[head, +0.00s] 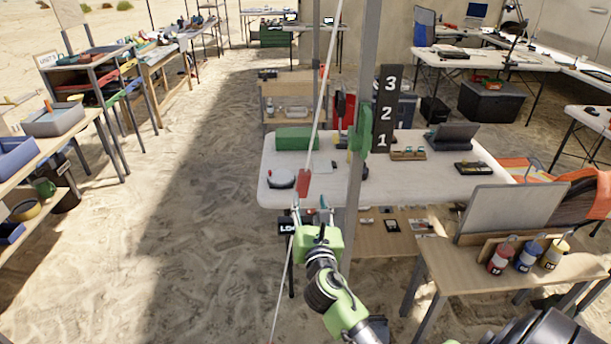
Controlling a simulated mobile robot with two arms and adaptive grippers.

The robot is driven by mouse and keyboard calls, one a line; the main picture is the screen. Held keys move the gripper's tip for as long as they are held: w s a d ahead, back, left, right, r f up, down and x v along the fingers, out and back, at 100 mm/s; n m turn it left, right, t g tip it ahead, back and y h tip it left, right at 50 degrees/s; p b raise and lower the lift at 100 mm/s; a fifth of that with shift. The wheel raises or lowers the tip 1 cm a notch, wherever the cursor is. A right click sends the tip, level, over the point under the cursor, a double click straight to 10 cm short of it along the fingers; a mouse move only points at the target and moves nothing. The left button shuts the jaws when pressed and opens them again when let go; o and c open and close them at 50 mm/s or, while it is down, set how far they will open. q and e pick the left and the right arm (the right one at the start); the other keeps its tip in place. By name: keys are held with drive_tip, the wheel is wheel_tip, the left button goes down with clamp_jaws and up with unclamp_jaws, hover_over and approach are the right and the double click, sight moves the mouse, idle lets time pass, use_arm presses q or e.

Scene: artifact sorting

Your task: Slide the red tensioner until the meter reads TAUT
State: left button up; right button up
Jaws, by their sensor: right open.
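The red tensioner (304,182) sits on a pale guy line (320,90) that runs steeply from the top of the view down to the sand. A small black meter (287,226) is beside the line below the tensioner. Its white letters begin with "LO"; my gripper hides the rest. My right gripper (312,204), green and black, is open, with its fingertips pointing up just below the tensioner. I cannot tell whether they touch it or the line. My left gripper is not in view.
A grey pole (357,190) with a green cleat (361,130) stands just right of the line. A white table (400,180) with several items is behind. A wooden bench (510,262) with three jars is at right.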

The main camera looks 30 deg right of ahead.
sight(305, 181)
drive_tip(key=x, duration=1.1)
drive_tip(key=shift+w, duration=0.35)
drive_tip(key=shift+c, duration=0.3)
drive_tip(key=shift+p, duration=0.3)
clamp_jaws()
